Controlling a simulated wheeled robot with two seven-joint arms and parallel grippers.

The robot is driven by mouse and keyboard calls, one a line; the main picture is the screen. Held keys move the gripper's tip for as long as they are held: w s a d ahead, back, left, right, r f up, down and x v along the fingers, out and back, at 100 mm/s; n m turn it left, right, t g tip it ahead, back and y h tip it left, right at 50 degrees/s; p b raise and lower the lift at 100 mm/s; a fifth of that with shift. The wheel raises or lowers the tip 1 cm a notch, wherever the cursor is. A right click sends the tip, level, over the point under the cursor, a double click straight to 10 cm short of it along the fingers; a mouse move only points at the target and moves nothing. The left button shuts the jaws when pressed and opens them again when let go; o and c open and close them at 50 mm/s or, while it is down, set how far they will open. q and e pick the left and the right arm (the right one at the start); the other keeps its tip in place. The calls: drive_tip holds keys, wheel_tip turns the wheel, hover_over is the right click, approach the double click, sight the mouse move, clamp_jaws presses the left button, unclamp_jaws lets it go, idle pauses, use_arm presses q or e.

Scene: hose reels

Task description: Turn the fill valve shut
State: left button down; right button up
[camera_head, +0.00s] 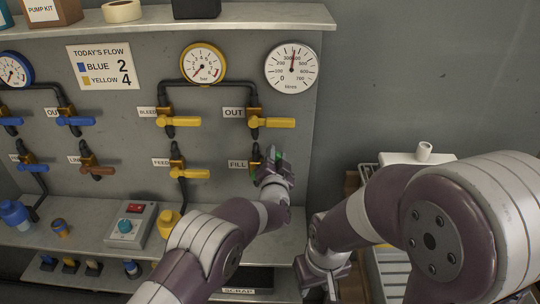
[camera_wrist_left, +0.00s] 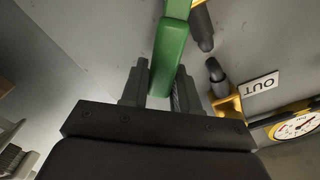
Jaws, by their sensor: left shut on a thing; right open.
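The fill valve (camera_head: 255,160) is on the grey panel beside the FILL label (camera_head: 237,164), below the yellow OUT valve (camera_head: 270,122). Its green handle (camera_wrist_left: 168,55) runs between the fingers of my left gripper (camera_wrist_left: 160,92) in the left wrist view. My left gripper (camera_head: 274,167) is shut on this handle and hides most of it in the head view, so its exact angle there is hard to tell. My right gripper (camera_head: 323,278) is open and low at the right of the panel, away from the valve.
Yellow handles on BLEED (camera_head: 180,121) and FEED (camera_head: 190,173) stand to the left. Two gauges (camera_head: 203,63) (camera_head: 291,68) are above. A control box (camera_head: 131,226) with a red switch and a teal knob sits on the lower shelf. A rack (camera_head: 390,265) stands at the right.

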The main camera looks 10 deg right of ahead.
use_arm(q)
drive_tip(key=d+f+m+b, duration=0.1)
drive_tip(key=d+f+m, duration=0.2)
drive_tip(key=f+m, duration=0.4)
drive_tip(key=shift+s+m, duration=0.45)
drive_tip(key=shift+m, duration=1.05)
use_arm(e)
drive_tip(key=shift+f, duration=0.7)
use_arm(q)
drive_tip(key=shift+f, duration=0.15)
drive_tip(key=c, duration=0.9)
unclamp_jaws()
